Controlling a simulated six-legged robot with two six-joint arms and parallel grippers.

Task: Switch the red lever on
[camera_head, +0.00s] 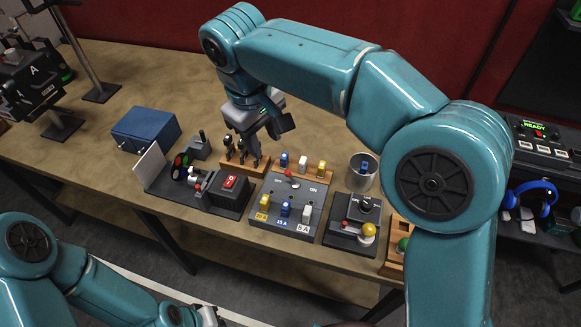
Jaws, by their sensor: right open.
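A grey fuse panel (268,222) stands near the front edge of the table, with ON and OFF marks. A small lever with a red knob (289,173) sits at its upper part, between the marks; which side it leans to is too small to tell. My right gripper (257,163) is open and points down, left of the red knob and apart from it, over or near a wooden rack. Nothing shows between its fingers. My left arm (70,285) is at the lower left; its gripper end (207,316) is cut off by the bottom edge.
Yellow, blue and white fuses (285,209) sit in the panel, more in the wooden rack (316,173) behind. A black box with a red switch (230,182) is left; a joystick box (352,222) and metal cup (363,172) are right. A blue box (146,129) stands far left.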

